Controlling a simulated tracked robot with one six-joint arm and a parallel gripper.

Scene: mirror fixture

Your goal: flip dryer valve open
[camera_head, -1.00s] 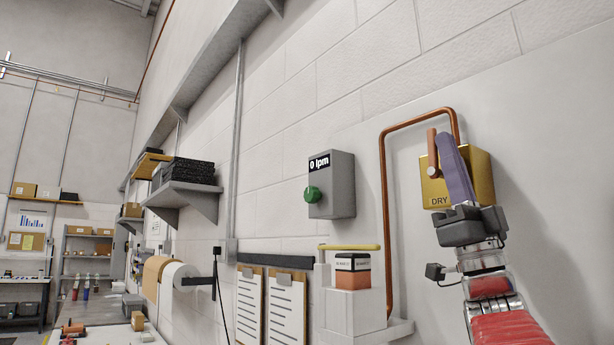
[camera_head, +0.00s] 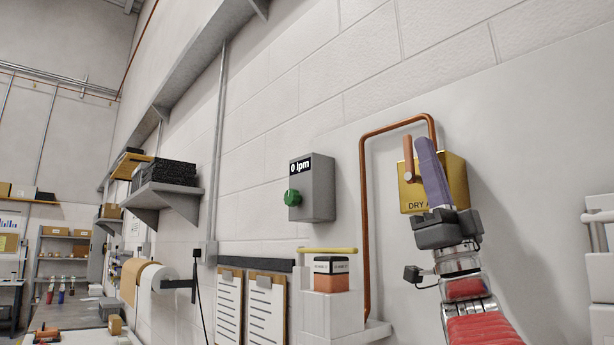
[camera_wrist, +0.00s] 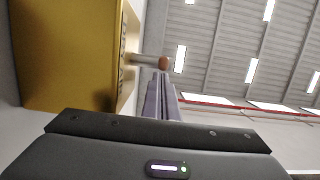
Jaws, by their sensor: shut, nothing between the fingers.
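The dryer valve is a yellow box (camera_head: 452,187) marked "DRY" on the wall, with a copper-coloured lever (camera_head: 408,158) standing upright at its left side. My gripper (camera_head: 425,145) is shut and empty, its purple fingers pointing up in front of the box, just right of the lever. The fingers hide part of the box and its label. In the wrist view the yellow box (camera_wrist: 65,50) fills the upper left, and the lever's round copper end (camera_wrist: 165,63) shows just beyond the fingertips (camera_wrist: 161,78). I cannot tell whether they touch.
A copper pipe (camera_head: 366,220) loops over the box's top. A grey meter (camera_head: 315,188) reading "0 lpm" with a green knob (camera_head: 292,197) is to the left. The wall above is clear.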

